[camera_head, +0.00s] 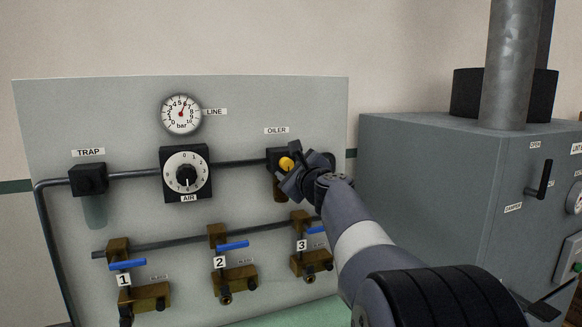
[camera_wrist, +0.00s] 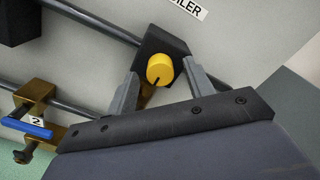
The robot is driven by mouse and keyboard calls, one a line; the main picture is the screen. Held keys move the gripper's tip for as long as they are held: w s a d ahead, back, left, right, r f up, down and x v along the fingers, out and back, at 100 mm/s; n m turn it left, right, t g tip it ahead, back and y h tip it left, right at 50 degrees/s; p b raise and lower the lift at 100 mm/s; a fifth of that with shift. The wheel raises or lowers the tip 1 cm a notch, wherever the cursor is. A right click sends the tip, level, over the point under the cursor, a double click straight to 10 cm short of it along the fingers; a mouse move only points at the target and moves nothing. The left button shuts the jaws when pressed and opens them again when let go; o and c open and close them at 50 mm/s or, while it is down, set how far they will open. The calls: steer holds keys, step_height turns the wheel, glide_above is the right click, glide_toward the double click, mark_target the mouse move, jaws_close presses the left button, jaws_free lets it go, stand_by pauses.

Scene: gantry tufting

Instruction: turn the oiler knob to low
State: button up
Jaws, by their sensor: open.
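The oiler knob (camera_head: 286,163) is a small yellow knob on a black block under the OILER label (camera_head: 276,130). In the wrist view the yellow knob (camera_wrist: 160,69) shows a dark pointer line toward its lower edge, and the OILER label is partly cut off at the top. My gripper (camera_head: 291,176) is at the knob's lower right in the head view. In the wrist view my gripper (camera_wrist: 158,84) is open, with one grey finger on each side of the knob. The fingers look apart from the knob. Any low mark cannot be made out.
The AIR dial (camera_head: 186,173), the pressure gauge (camera_head: 181,114) and the TRAP unit (camera_head: 88,179) are to the left on the panel. Blue-handled valves (camera_head: 232,245) run below. A grey machine cabinet (camera_head: 430,170) stands to the right, behind my arm.

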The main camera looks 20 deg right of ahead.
steer(key=shift+c, duration=0.5)
steer(key=c, duration=0.9)
steer(key=shift+f, duration=0.1)
steer(key=shift+n+b, duration=0.3)
steer(key=n+b, duration=0.3)
steer(key=shift+f+n, duration=0.2)
steer(key=shift+n, duration=0.1)
steer(key=n+b, duration=0.3)
steer(key=n, duration=0.1)
steer(key=shift+n, duration=0.3)
steer(key=n+b, duration=0.3)
steer(key=n, duration=0.1)
steer(key=shift+n, duration=0.3)
steer(key=shift+r+n+b, duration=0.1)
steer(key=shift+n+b, duration=1.45)
steer(key=shift+n, duration=0.65)
